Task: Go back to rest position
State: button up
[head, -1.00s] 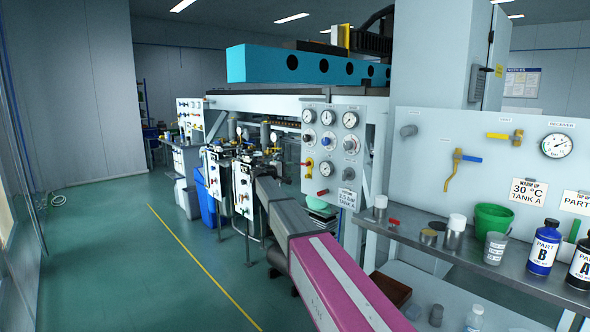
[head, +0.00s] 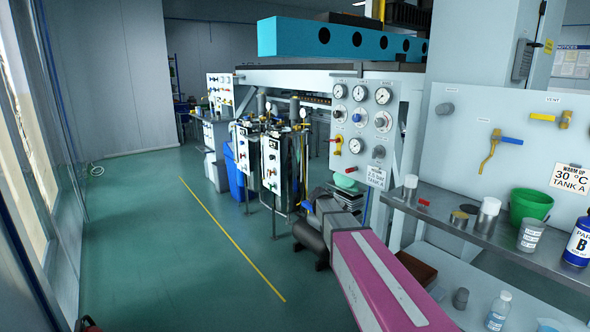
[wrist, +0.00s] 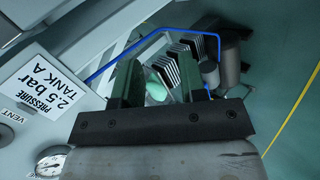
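In the wrist view my gripper (wrist: 160,85) shows two dark green fingers standing well apart with nothing held between them. In the head view my pink and grey arm reaches forward from the lower right, and its end is low beside the gauge panel, so the fingers are not clear there. The gauge panel (head: 358,132) has several dials and knobs and carries a "2.5 bar TANK A" sign (head: 375,177). The sign also shows tilted at the left of the wrist view (wrist: 42,78). The gripper is apart from the panel.
A steel shelf (head: 455,225) at right holds a green bucket (head: 530,205), cups and a blue bottle (head: 580,243). White valve cabinets (head: 272,163) and a blue bin (head: 231,165) stand beyond the arm.

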jog(key=s+f+m+g+y, duration=0.1)
jog(key=s+f, duration=0.3)
jog(key=s, duration=0.5)
jog(key=s+a+f+m+g+y, duration=0.1)
jog(key=s+f+y, duration=0.3)
jog(key=s, duration=0.6)
jog(key=s+f+m+g+y, duration=0.2)
jog(key=s+f, duration=0.3)
jog(key=s, duration=0.5)
jog(key=shift+a+g+y, duration=0.3)
jog(key=shift+a+y, duration=0.05)
jog(key=shift+y, duration=0.35)
